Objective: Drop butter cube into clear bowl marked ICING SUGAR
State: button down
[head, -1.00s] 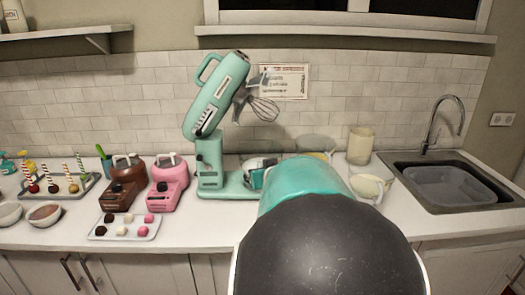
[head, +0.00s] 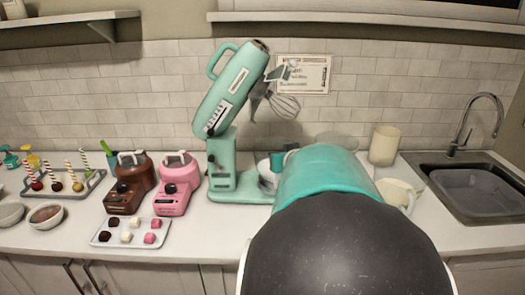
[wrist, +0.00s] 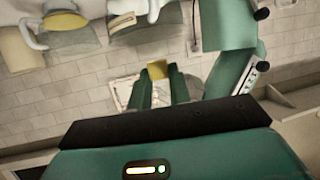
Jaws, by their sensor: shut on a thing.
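My gripper (wrist: 156,92) is shut on a yellow butter cube (wrist: 157,69), held at its fingertips in the wrist view. In the head view my own arm hides the gripper and cube. A clear bowl (head: 337,140) shows only its rim behind my arm in the head view. In the wrist view, a clear bowl (wrist: 78,42) with something yellow near it is at upper left, apart from the cube. I cannot read any ICING SUGAR marking.
A teal stand mixer (head: 228,95) with raised head and whisk stands left of my arm. A white jug (head: 397,192), a cream canister (head: 384,145) and the sink (head: 465,190) are to the right. Brown and pink machines and a sweets tray (head: 130,230) are at left.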

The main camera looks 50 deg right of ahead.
jog(key=shift+x, duration=0.9)
jog(key=shift+r, duration=0.1)
jog(key=shift+d, duration=0.3)
jog(key=d+x, duration=0.1)
jog(key=x, duration=1)
jog(key=shift+s+r, duration=0.2)
jog(key=shift+s, duration=0.25)
jog(key=shift+d, duration=0.15)
